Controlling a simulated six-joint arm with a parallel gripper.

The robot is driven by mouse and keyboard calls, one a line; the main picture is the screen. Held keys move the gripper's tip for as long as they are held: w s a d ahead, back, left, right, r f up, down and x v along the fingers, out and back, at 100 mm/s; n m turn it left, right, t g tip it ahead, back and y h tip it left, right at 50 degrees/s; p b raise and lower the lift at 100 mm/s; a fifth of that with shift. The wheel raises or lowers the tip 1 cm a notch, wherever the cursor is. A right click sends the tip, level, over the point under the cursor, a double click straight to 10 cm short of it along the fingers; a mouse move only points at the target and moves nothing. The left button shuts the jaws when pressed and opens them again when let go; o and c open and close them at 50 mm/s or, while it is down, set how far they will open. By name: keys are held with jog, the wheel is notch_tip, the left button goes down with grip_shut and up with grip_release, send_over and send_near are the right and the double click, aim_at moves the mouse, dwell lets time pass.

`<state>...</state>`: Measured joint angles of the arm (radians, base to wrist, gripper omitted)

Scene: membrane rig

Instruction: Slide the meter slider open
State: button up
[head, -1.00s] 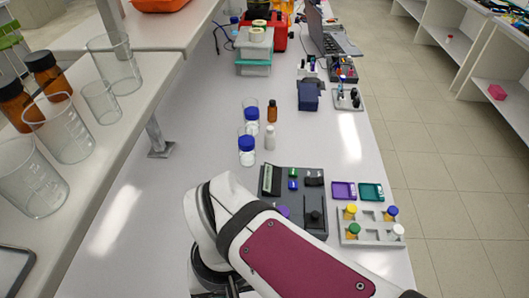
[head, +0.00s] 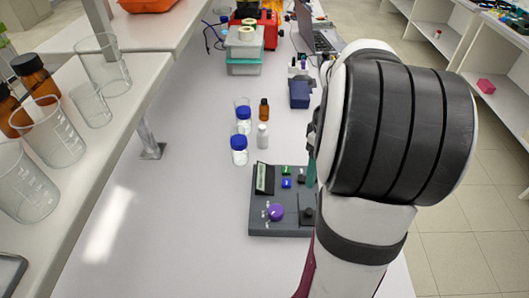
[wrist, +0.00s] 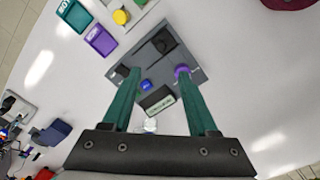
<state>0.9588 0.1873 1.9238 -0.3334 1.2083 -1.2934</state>
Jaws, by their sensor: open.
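The dark grey control panel (head: 262,228) lies flat on the bench; it also shows in the wrist view (wrist: 196,79). It carries a tilted display (head: 263,178), a green button (head: 286,170), a blue button (head: 286,184), a purple knob (head: 276,212) and a black block on a dark square (wrist: 164,42). Another dark low part (wrist: 119,73) sits beside my left finger. I cannot tell for sure which dark part is the meter slider. My gripper (wrist: 159,73) is open and empty above the panel. Its green fingers cover parts of it; the head view mostly hides it behind my arm.
Blue-capped bottles (head: 239,150), a white bottle (head: 263,136) and a brown one (head: 264,109) stand behind the panel. Bench left of the panel is clear.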

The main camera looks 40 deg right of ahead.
notch_tip(320, 180, down, 15)
jog(key=shift+f, duration=0.15)
grip_shut()
dwell(1.4)
